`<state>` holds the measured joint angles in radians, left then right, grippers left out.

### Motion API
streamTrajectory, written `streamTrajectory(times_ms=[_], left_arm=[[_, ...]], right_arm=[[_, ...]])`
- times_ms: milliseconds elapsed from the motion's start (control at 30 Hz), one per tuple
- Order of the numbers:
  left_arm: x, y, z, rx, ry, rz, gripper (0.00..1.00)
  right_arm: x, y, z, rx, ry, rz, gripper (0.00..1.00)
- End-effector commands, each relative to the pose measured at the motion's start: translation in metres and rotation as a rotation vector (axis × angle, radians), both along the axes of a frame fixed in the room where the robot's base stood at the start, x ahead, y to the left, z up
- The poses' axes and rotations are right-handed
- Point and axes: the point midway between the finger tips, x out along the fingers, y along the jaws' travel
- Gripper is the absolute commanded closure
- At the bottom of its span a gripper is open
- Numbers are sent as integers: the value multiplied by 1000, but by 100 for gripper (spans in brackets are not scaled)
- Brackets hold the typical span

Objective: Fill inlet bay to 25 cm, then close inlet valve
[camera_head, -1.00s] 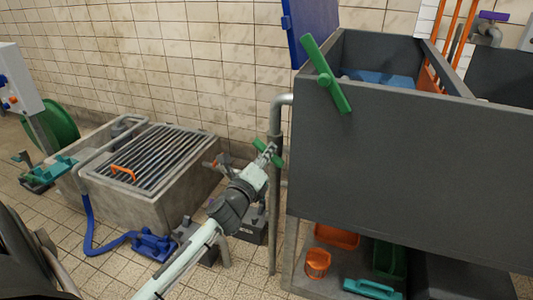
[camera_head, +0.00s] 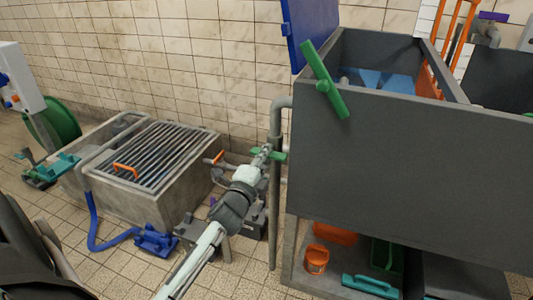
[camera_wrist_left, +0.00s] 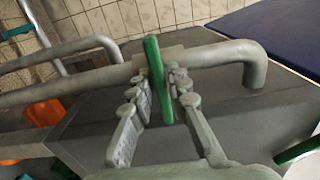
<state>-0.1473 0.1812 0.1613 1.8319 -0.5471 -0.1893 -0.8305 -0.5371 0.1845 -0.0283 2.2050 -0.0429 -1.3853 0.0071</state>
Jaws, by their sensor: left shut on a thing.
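The large grey tank (camera_head: 410,150) stands at right, with blue water (camera_head: 385,80) partly visible inside; I cannot read its depth. A long green lever (camera_head: 325,80) sits slanted on its front left. A vertical grey pipe (camera_head: 274,210) bends into the tank's left side. A green valve handle (camera_head: 280,155) lies about level at this pipe. My left gripper (camera_head: 265,151) is shut on that handle. In the left wrist view the green handle (camera_wrist_left: 158,85) runs between the fingers, across the grey pipe (camera_wrist_left: 215,58). My right gripper is not in view.
A concrete basin with a metal grate (camera_head: 150,155) and orange handle (camera_head: 126,170) stands left. A blue hose (camera_head: 92,225) leads to a blue pump (camera_head: 155,240) on the tiled floor. An orange bucket (camera_head: 316,259) and teal tool (camera_head: 370,286) lie beneath the tank.

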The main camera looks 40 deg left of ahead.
Motion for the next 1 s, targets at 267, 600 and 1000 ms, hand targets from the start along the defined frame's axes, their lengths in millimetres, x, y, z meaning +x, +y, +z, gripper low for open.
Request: streamTrajectory(times_ms=[267,600,1000], left_arm=[[0,-1,-1,-36,-8,-1,100],[0,-1,-1,-35,-6,-1,79],[-1,-1,-1,-33,-7,0,69]], right_arm=[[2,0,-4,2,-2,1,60],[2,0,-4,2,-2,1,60],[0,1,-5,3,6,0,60]])
